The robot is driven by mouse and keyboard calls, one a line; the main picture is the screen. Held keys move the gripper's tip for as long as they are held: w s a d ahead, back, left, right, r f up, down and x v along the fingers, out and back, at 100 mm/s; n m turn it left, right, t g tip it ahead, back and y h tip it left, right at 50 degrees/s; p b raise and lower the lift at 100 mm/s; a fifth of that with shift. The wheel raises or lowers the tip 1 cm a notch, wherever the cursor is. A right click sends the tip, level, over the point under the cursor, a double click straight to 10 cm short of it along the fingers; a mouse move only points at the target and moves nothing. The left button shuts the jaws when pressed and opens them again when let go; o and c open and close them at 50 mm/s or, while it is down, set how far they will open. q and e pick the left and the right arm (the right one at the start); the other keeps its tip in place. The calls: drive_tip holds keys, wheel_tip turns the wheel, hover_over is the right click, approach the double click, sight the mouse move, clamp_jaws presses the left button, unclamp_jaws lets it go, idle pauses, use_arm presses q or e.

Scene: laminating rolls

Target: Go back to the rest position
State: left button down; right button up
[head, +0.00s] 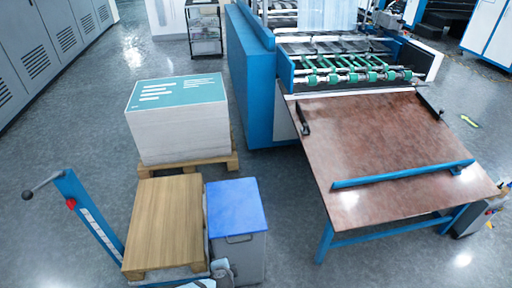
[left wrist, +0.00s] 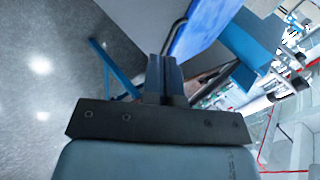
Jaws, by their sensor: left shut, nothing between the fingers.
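My left gripper (left wrist: 165,75) shows in the left wrist view. Its two dark fingers are together, with nothing between them. It is clear of the things around it, with grey floor to its left. In the head view a small grey and white part shows at the bottom edge beside the blue-lidded bin; I cannot tell if it is my gripper. My right gripper is in neither view.
A blue-lidded grey bin (head: 236,207) stands beside a wooden board (head: 165,222) on a lift cart. A paper stack (head: 180,125) sits on a pallet behind. A brown-topped table (head: 385,150) adjoins the machine (head: 250,75). Floor is clear at left.

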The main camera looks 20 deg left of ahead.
use_arm(q)
drive_tip(key=s+d+r+n+g+h, duration=0.1)
drive_tip(key=s+d+r+n, duration=0.15)
drive_tip(key=r, duration=0.25)
drive_tip(key=s+d+r+n+g, duration=0.1)
drive_tip(key=s+d+r+n, duration=0.1)
drive_tip(key=s+r, duration=0.2)
drive_tip(key=s+a+r+n+g+h, duration=0.1)
drive_tip(key=s+a+r+n+h, duration=0.1)
drive_tip(key=s+r, duration=0.6)
drive_tip(key=s+a+r+n+g+h, duration=0.1)
drive_tip(key=s+a+r+n+g, duration=0.3)
drive_tip(key=r, duration=0.7)
drive_tip(key=w+d+f+m+t+h+p, duration=0.3)
drive_tip(key=w+d+f+t+p, duration=0.1)
drive_tip(key=d+t+p, duration=0.4)
drive_tip(key=shift+w+f+t+p, duration=0.35)
drive_tip(key=shift+f+t+p, duration=0.1)
drive_tip(key=shift+t, duration=0.45)
